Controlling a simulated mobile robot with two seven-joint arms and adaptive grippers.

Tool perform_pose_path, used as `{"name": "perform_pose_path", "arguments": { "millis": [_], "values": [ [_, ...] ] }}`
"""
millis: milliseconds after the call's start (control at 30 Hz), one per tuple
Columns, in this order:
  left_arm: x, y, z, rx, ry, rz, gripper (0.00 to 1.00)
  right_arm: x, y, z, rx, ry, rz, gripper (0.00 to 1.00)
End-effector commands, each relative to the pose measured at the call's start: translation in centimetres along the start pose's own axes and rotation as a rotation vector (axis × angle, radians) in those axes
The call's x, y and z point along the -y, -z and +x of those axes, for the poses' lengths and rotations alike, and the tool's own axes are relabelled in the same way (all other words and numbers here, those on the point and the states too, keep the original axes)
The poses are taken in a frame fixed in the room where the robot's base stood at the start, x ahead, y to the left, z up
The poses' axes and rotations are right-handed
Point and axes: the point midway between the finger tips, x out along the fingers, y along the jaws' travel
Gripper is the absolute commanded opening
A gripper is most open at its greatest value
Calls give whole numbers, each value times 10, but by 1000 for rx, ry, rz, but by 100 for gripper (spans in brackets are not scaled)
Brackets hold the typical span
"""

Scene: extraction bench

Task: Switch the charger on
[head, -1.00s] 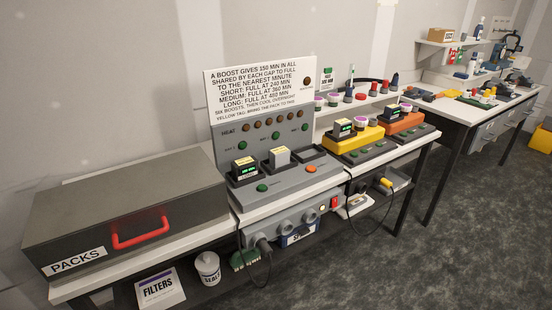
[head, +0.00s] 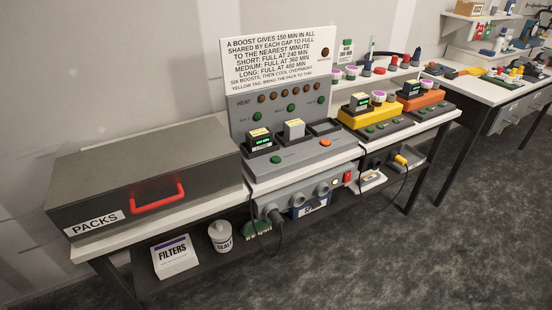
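The charger (head: 301,163) is a grey unit with three bays on the bench, with an upright panel (head: 240,112) of brown and green round lights behind it. A dark pack with a lit green display (head: 259,139) sits in its left bay. A pale-topped pack (head: 294,130) sits in the middle bay. The right bay (head: 325,127) looks empty. A green button (head: 277,160) and an orange button (head: 325,142) are on its front. Below the bench edge, a grey socket strip (head: 297,198) carries a black plug (head: 275,214) and a red switch (head: 348,177). Neither gripper is in view.
A large grey PACKS box (head: 100,180) with a red handle covers the bench's left end. A FILTERS box (head: 174,258) and a white tub (head: 220,236) stand on the lower shelf. Yellow (head: 365,121) and orange (head: 420,103) units stand right of the charger. The floor in front is clear.

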Motion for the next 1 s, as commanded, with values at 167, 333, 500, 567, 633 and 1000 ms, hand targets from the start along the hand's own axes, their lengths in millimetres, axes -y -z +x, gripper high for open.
{"name": "perform_pose_path", "arguments": {
  "millis": [167, 333, 500, 567, 633, 1000],
  "values": [
    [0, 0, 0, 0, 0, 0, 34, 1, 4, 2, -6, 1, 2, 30],
    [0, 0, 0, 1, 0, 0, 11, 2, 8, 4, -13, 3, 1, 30],
    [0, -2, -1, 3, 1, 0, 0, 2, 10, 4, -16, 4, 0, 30],
    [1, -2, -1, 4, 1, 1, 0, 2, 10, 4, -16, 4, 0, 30],
    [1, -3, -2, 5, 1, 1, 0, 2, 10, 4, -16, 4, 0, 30],
    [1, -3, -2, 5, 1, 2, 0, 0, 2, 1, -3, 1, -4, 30]
  ]
}}
